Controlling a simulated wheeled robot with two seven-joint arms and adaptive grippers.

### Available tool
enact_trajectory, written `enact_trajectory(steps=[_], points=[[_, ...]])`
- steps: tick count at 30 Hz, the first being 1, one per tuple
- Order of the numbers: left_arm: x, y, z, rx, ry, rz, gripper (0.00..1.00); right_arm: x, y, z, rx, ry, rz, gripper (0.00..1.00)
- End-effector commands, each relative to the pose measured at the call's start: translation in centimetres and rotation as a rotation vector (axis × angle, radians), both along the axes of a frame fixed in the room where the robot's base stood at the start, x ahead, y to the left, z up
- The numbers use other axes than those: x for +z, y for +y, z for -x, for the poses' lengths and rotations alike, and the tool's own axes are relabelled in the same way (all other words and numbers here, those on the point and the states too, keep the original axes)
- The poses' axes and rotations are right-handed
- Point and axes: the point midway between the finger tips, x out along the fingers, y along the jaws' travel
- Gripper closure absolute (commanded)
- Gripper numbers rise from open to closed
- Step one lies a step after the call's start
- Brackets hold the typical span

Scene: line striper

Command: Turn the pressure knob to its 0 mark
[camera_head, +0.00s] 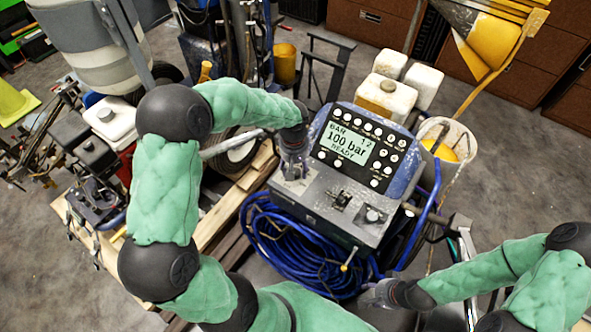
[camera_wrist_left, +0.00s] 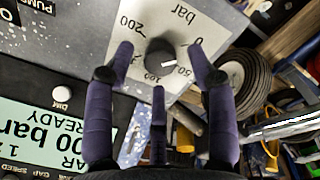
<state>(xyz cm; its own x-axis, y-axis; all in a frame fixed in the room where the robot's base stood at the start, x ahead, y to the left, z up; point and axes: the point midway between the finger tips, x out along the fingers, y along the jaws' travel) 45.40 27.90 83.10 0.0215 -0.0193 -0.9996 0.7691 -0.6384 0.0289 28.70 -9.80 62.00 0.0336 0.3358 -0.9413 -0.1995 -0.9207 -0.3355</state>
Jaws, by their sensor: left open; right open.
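The pressure knob (camera_wrist_left: 158,56) is dark and round, on a white dial plate (camera_wrist_left: 212,35) marked "bar", "200" and "100" in the left wrist view. Its white pointer line points right and slightly down, toward a small, partly hidden number. In the head view my left gripper (camera_head: 293,165) is over the left part of the console (camera_head: 318,200) and hides the knob. My right gripper (camera_head: 372,294) is open, low in front of the machine.
The console's display (camera_head: 347,143) reads "100 bar READY", with several round white buttons around it. A small lever (camera_head: 342,198) is right of my left gripper. A coiled blue hose (camera_head: 290,250) hangs below the console. A white bucket (camera_head: 447,140) is at the right.

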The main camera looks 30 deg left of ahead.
Motion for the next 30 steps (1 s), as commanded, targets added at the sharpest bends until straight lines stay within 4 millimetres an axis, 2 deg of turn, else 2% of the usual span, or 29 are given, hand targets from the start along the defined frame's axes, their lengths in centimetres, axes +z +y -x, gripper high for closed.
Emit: enact_trajectory(steps=[9, 15, 21, 30], points=[[6.3, 0.1, 0.1, 0.001, -0.004, 0.000, 0.44, 0.0, 0.0, 0.0, 0.000, 0.000, 0.000, 0.59], [9.1, 0.1, 0.2, 0.001, 0.000, 0.001, 0.44, 0.0, 0.0, 0.0, 0.000, 0.000, 0.000, 0.59], [10.3, 0.2, 0.3, 0.001, 0.002, 0.002, 0.44, 0.0, 0.0, 0.0, 0.000, 0.000, 0.000, 0.59], [10.4, 0.2, 0.3, 0.001, 0.003, 0.002, 0.44, 0.0, 0.0, 0.0, 0.000, 0.000, 0.000, 0.59]])
